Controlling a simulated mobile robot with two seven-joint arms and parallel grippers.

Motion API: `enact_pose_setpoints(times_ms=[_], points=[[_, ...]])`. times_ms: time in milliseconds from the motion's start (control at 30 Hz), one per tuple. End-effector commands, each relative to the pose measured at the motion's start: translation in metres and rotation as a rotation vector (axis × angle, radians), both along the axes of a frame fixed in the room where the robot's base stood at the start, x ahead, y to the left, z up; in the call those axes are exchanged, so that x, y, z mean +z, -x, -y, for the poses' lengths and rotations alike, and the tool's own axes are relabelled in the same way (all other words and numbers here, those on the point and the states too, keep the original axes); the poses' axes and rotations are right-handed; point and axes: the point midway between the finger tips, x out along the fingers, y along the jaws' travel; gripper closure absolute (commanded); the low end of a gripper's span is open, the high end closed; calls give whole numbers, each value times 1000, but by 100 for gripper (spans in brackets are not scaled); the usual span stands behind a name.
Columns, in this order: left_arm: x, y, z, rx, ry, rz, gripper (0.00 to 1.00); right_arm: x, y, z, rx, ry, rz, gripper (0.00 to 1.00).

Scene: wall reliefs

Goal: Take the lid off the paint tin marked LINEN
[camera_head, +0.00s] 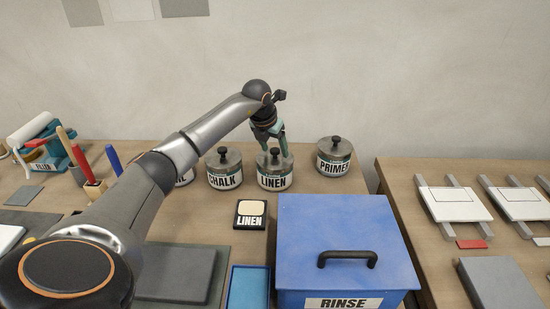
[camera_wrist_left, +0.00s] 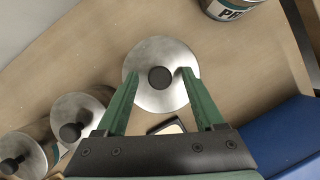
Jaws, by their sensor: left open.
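The LINEN paint tin (camera_head: 274,180) stands on the wooden bench between the CHALK and PRIMER tins. Its grey metal lid (camera_wrist_left: 161,96) is on, with a dark round knob (camera_wrist_left: 161,77) at its middle. My left gripper (camera_head: 273,148) is directly above the lid, pointing down. In the left wrist view the open green fingers (camera_wrist_left: 158,72) lie on either side of the knob, with gaps to it. Whether the fingertips touch the lid I cannot tell. In the head view the gripper partly hides the knob. My right gripper is not in view.
The CHALK tin (camera_head: 224,170) stands close on the left, the PRIMER tin (camera_head: 333,157) on the right. Another tin is partly behind my arm. A LINEN card (camera_head: 250,215) and a blue RINSE box (camera_head: 345,240) lie in front. Some bench between LINEN and PRIMER is clear.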

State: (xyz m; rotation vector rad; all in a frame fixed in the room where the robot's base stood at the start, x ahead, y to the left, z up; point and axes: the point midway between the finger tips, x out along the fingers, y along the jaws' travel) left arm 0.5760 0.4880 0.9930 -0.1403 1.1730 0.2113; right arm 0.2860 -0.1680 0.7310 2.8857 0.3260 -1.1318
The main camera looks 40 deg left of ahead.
Motion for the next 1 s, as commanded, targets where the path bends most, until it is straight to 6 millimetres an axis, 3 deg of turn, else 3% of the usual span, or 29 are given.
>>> enact_pose_setpoints(times_ms=[133,733,1000], points=[[0,0,0,0,0,0,32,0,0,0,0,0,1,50],[1,0,0,1,0,1,100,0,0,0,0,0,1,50],[1,0,0,1,0,2,100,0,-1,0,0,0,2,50]])
